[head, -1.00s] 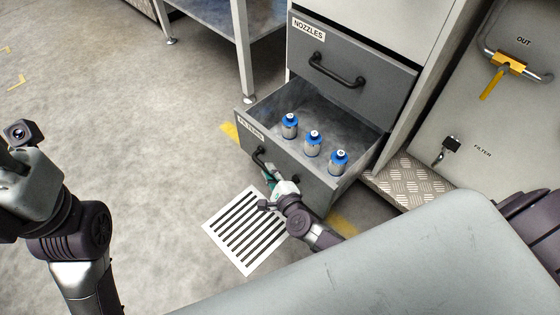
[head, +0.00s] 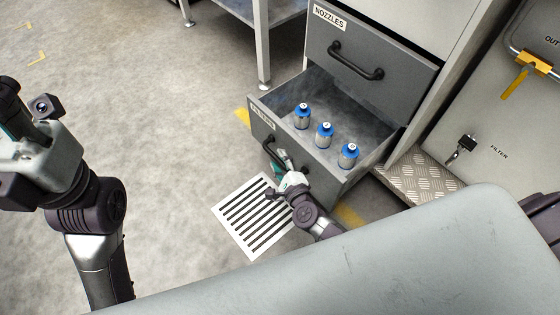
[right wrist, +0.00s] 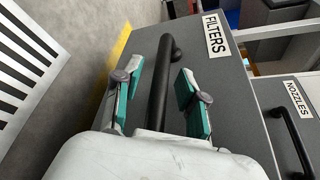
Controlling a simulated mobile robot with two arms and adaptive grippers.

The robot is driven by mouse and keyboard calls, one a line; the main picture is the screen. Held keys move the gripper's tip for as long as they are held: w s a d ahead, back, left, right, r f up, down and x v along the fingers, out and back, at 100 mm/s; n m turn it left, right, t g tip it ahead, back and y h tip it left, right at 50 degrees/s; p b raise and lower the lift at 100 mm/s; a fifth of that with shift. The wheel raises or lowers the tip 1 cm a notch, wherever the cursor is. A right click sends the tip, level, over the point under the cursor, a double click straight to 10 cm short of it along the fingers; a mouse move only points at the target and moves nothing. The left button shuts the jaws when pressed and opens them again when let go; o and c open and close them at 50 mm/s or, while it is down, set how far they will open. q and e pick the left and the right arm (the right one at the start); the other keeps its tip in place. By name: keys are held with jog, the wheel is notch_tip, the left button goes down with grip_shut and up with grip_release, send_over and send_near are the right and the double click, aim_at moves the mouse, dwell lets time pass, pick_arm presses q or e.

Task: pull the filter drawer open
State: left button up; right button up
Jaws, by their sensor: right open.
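The filter drawer (head: 292,148), labelled FILTERS, stands pulled out of the grey cabinet. Several or at least three blue-capped filter cartridges are inside, one of them in the middle (head: 324,136). Its black bar handle (right wrist: 163,80) runs between the green-padded fingers of my right gripper (right wrist: 155,90) in the right wrist view. The fingers are apart, one on each side of the bar, with gaps visible. In the head view my right gripper (head: 280,166) is at the drawer front, by the handle. My left gripper (head: 28,145) is at the left edge, away from the drawer; its fingers are not clear.
The shut NOZZLES drawer (head: 400,92) is above. A striped floor grille (head: 250,216) lies below the drawer front. A checker-plate step (head: 418,180) and a FILTER panel (head: 500,130) are at right. A table leg (head: 263,55) stands behind; open floor is at left.

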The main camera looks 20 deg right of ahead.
jog(key=v, duration=0.7)
jog(key=shift+s, duration=0.25)
jog(key=shift+r, duration=0.1)
